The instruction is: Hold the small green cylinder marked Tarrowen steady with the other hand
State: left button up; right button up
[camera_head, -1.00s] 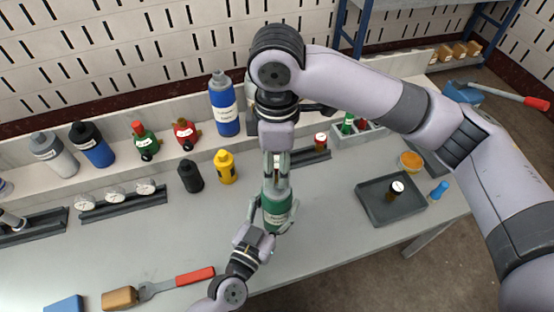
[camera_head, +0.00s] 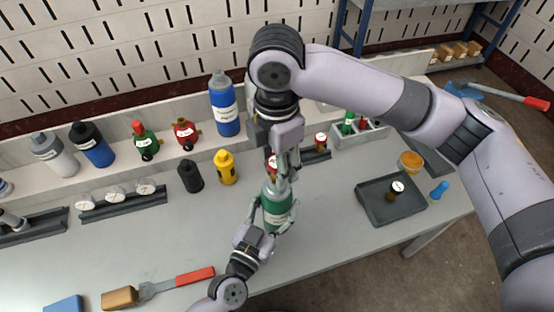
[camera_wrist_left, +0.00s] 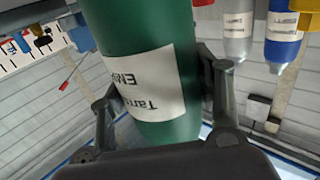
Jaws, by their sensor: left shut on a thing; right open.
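The green cylinder (camera_head: 277,212) with a white label stands over the front middle of the bench. In the left wrist view the cylinder (camera_wrist_left: 140,30) fills the middle, and its upside-down label begins "Tarr"; the rest is partly turned away. My left gripper (camera_head: 268,222) is shut around the cylinder's body; its fingers (camera_wrist_left: 158,95) flank it in the wrist view. My right gripper (camera_head: 285,168) is open, pointing down at the cylinder's top. Its fingers partly hide that top, and I cannot tell whether they touch it. Whether the cylinder's base touches the bench is unclear.
A yellow bottle (camera_head: 227,168) and a dark bottle (camera_head: 190,176) stand to the left. A red-handled tool (camera_head: 180,281) lies at the front left.

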jog(key=shift+f, duration=0.15)
jog(key=shift+f, duration=1.1)
grip_shut()
dwell(0.4)
jog(key=m, duration=0.6)
